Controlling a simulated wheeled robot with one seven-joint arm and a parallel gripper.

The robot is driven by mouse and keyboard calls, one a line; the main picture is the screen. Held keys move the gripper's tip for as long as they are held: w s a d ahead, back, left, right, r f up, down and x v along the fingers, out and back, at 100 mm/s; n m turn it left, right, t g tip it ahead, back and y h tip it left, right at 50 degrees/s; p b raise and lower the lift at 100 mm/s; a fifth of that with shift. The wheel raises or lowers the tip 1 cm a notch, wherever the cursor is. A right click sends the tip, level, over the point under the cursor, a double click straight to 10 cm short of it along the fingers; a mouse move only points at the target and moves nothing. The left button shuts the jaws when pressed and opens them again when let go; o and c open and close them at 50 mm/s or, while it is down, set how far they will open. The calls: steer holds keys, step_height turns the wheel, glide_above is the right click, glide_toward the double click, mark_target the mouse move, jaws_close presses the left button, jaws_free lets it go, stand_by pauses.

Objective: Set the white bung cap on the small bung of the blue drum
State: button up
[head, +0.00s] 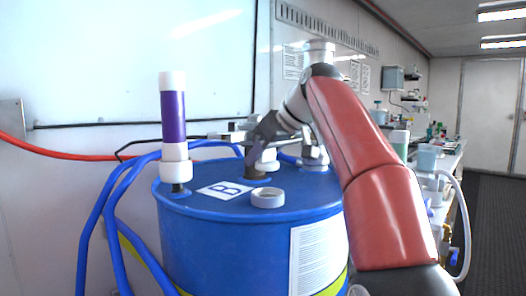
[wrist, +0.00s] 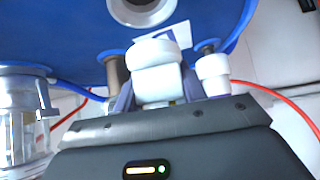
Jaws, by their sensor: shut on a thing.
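The blue drum (head: 240,245) stands upright with a white "B" label (head: 226,189) on its top. My gripper (wrist: 157,92) is shut on the white bung cap (wrist: 154,58), which shows between its fingers in the wrist view. In the head view my gripper (head: 262,150) is low over the back of the drum top, and the cap is partly hidden. A short brownish fitting (head: 256,172) stands on the drum beside the gripper; it also shows in the wrist view (wrist: 116,70). I cannot tell whether the cap touches anything below, nor which fitting is the small bung.
A pale grey ring (head: 268,198) sits at the front of the drum top. A tall purple-and-white tube (head: 173,130) stands at the drum's left edge. A metal fitting (head: 314,158) stands at its back right. Blue hoses (head: 100,220) run on the left.

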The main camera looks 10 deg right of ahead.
steer(key=shift+d+f+b, duration=0.1)
steer(key=shift+f+b, duration=0.8)
steer(key=shift+f, duration=1.85)
steer(key=shift+f, duration=0.15)
steer(key=shift+r+p, duration=0.85)
steer(key=shift+f+b, duration=0.45)
steer(key=shift+f, duration=0.15)
stand_by(0.9)
steer(key=shift+r+p, duration=0.5)
steer(key=shift+r, duration=0.1)
steer(key=shift+f+b, duration=0.7)
steer(key=shift+f, duration=0.1)
stand_by(0.6)
steer(key=o, duration=0.7)
